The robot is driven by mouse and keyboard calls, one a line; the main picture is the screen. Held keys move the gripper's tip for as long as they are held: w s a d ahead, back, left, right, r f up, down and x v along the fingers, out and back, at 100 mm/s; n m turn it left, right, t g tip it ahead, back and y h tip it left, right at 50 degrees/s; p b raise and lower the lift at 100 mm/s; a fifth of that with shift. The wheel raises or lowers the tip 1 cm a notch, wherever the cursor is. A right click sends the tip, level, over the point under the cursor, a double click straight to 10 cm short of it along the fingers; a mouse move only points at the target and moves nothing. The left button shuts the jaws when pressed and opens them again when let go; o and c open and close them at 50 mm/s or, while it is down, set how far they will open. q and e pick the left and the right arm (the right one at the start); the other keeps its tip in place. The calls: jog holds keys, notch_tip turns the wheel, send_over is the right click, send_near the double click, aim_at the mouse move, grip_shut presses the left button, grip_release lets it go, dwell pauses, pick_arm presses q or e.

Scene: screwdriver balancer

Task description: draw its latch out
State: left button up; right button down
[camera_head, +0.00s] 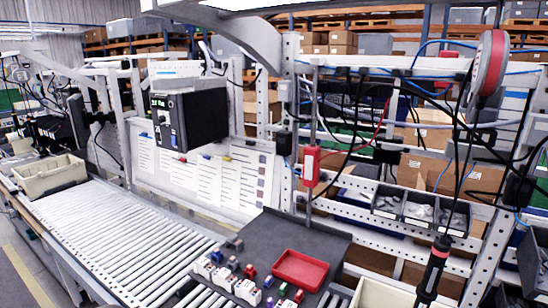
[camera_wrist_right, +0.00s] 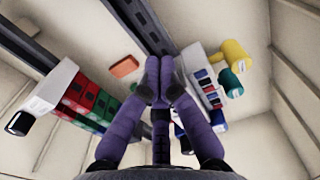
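A dark screwdriver with a red band (camera_head: 435,262) hangs upright at the lower right of the head view. Above it a red and grey round balancer (camera_head: 489,63) is mounted on the frame, with dark cables below it. I cannot make out a latch in either view. My right gripper (camera_wrist_right: 160,72) shows in the right wrist view with its purple fingers brought together at the tips; no held thing is visible between them. Neither gripper shows in the head view, so their places relative to the screwdriver cannot be told there.
The right wrist view shows a pale box interior with a dark rail (camera_wrist_right: 137,22), red and green blocks (camera_wrist_right: 88,100) and a yellow part (camera_wrist_right: 233,52) near the fingers.

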jog(key=shift+w+b, duration=0.1)
jog(key=shift+b, duration=0.2)
jog(key=shift+s+a, duration=0.15)
jog(key=shift+s, duration=0.2)
dwell(0.9)
jog(key=shift+r, duration=0.15)
jog(key=shift+r, duration=0.85)
notch_tip(320, 180, up, 12)
jog(key=p, duration=0.6)
jog(key=shift+s+a, duration=0.25)
jog(key=shift+s, duration=0.1)
